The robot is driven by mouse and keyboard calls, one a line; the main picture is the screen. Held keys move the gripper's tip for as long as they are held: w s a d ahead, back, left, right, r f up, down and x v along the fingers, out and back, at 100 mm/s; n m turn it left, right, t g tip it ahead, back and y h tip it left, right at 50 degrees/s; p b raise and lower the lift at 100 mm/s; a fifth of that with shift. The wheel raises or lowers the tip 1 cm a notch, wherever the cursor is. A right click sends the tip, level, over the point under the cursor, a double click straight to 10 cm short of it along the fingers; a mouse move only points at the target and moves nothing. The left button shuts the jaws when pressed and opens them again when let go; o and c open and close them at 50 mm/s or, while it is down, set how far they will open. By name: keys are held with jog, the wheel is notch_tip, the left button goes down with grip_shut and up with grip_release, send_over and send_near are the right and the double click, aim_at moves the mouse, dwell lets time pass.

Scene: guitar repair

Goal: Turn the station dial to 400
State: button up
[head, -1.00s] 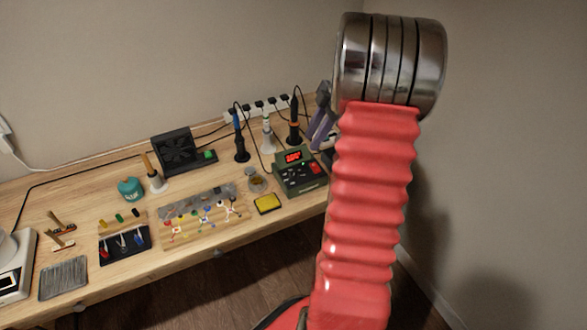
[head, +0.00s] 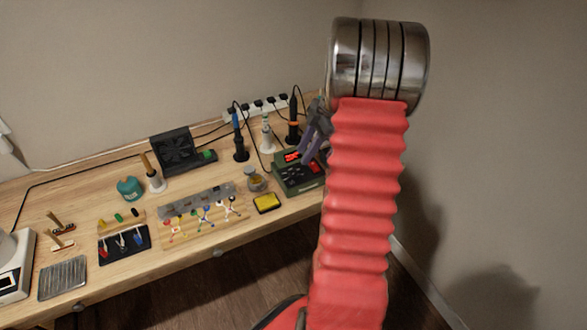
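The green soldering station (head: 287,181) with a red lit display (head: 291,156) stands at the right end of the wooden bench, left of my red arm. Its digits are too small to read, and I cannot make out the dial clearly. My gripper (head: 311,158), grey-purple, reaches down over the station's upper right part, beside the display. It hides part of the station's top. I cannot tell whether its fingers touch the station or how far apart they are.
Several irons in stands, including a blue one (head: 239,140) and an orange-banded one (head: 293,125), stand behind the station. A white power strip (head: 257,108) lies behind them. A yellow sponge (head: 267,203) and a small jar (head: 256,181) sit to the left.

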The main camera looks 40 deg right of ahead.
aim_at(293, 171)
jog(key=x, duration=0.7)
jog(key=shift+f, duration=0.25)
jog(key=shift+c, duration=0.3)
